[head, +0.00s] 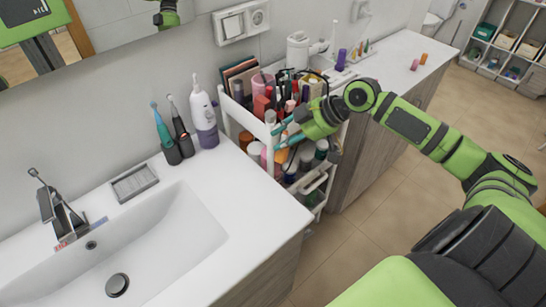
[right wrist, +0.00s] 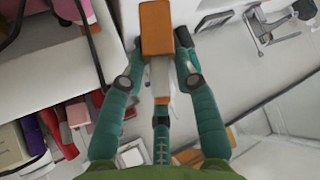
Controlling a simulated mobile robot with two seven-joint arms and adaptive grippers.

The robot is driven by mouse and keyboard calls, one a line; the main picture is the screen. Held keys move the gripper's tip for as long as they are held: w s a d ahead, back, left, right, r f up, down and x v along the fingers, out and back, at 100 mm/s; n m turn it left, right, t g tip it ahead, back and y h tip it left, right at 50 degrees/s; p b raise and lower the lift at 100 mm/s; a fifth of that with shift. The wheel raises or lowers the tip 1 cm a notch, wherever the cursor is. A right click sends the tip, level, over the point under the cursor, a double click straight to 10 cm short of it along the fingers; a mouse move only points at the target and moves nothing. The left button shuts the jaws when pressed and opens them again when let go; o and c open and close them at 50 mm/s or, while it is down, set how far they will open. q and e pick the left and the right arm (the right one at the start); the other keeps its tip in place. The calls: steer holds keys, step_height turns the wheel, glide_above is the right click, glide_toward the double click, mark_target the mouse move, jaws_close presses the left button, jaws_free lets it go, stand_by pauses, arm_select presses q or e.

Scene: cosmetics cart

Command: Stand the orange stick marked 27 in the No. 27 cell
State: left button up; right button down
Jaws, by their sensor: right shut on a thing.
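My right gripper (head: 282,130) reaches in at the near side of the white cart (head: 268,158), around the height of its upper tier. In the right wrist view my right gripper (right wrist: 160,62) is shut on an orange block-like stick (right wrist: 170,28), which sticks out past the teal fingers. No number is readable on it. The held stick cannot be told apart from other items in the head view. The No. 27 cell cannot be made out; the gripper and crowded items cover part of the cart. My left gripper is not in view.
The cart is crowded with cosmetics and stands between the sink counter (head: 245,215) and the far counter (head: 398,42). A white-and-purple bottle (head: 204,118) and toothbrushes (head: 162,130) stand left of it. Small orange pieces (head: 423,58) stand on the far counter. The sink's front area is clear.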

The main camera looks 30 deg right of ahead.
steer(key=shift+w+d+r, duration=0.1)
steer(key=shift+d+r, duration=0.2)
steer(key=shift+d, duration=0.2)
steer(key=s+a+n+b, duration=0.1)
steer(key=s+a, duration=0.3)
steer(key=a, duration=0.3)
steer(key=s+a+r+n+g+y+b, duration=0.1)
steer(key=s+a+b, duration=0.1)
steer(key=s+a, duration=0.3)
steer(key=a, duration=0.3)
steer(key=shift+f, duration=0.1)
